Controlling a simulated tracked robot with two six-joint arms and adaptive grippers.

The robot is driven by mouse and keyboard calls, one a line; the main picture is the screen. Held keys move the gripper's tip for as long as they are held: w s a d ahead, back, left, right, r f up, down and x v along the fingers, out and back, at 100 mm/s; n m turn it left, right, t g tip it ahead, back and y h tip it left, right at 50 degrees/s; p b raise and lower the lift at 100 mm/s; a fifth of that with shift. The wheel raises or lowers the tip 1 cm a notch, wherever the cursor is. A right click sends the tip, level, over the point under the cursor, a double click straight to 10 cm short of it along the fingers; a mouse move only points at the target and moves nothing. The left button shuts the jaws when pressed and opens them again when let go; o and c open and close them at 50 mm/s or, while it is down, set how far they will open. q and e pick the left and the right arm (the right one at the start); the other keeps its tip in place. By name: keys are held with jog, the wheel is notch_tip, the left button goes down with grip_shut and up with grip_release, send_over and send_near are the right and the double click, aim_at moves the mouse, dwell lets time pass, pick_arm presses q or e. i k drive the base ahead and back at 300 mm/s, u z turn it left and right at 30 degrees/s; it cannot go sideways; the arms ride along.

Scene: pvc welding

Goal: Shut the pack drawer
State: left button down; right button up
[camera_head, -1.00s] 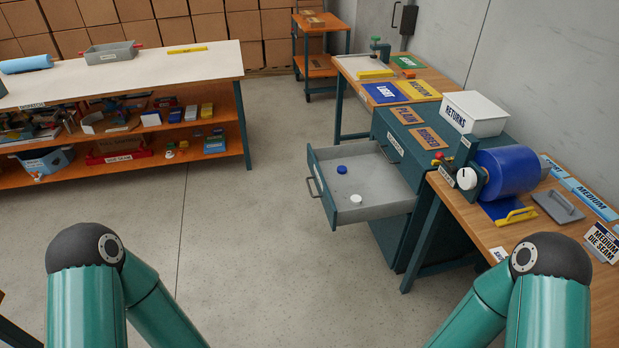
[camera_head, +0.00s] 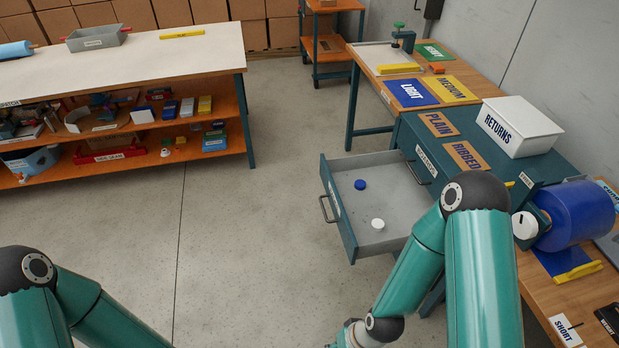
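The pack drawer (camera_head: 400,198) is pulled out of the teal cabinet (camera_head: 432,160) in the camera_head view, its front panel facing left. A bar handle (camera_head: 327,209) sits on that front. A blue cap (camera_head: 360,184) and a white cap (camera_head: 377,224) lie inside it. My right arm overlaps the drawer's right side in the picture and hides part of it. My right gripper (camera_head: 345,338) shows only partly at the bottom edge, below the drawer and apart from it; its fingers are cut off. My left gripper is out of view; only the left arm shows at lower left.
A white RETURNS bin (camera_head: 520,126) stands on the cabinet beside PLAIN and RIBBED plates. A blue roll (camera_head: 577,215) sits on the right bench. A white-topped workbench (camera_head: 130,68) is at left. An orange cart (camera_head: 330,47) stands behind. The floor left of the drawer is clear.

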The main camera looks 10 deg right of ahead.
aim_at(392, 195)
jog(key=z, duration=0.15)
jog(key=i, duration=0.85)
jog(key=z, duration=0.45)
